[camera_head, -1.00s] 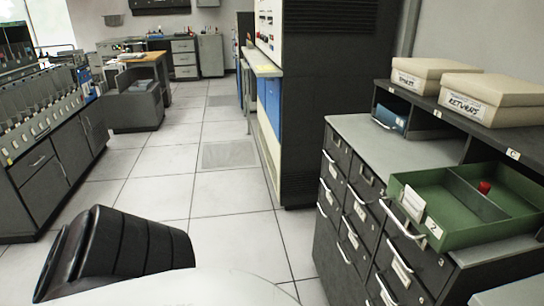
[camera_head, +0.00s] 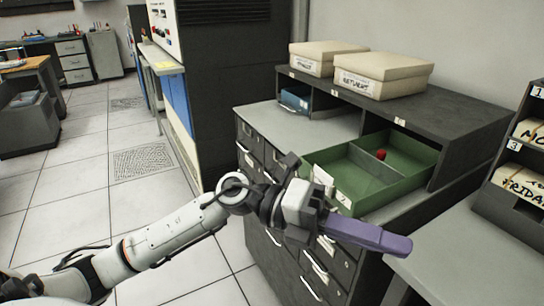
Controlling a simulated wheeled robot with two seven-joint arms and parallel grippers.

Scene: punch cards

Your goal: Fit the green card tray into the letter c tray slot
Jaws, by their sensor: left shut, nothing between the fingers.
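The green card tray (camera_head: 364,187) is an open box with a divider, a white card at its front left and a small red object inside. It lies on the grey cabinet top, its back part under the dark shelf in the right-hand opening. Its front part juts out toward me. A small tag (camera_head: 399,121), too small to read for sure, marks that opening's slot on the shelf edge. My left gripper (camera_head: 400,247) has purple fingers, shut and empty, in front of the tray's front edge and hiding part of it. Whether they touch cannot be told. My right gripper is out of view.
Two cream boxes (camera_head: 385,67) stand on the shelf. A blue box (camera_head: 295,98) is in the left opening. A dark rack (camera_head: 522,205) with labelled boxes stands on a grey table (camera_head: 470,265) at the right. The floor at the left is clear.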

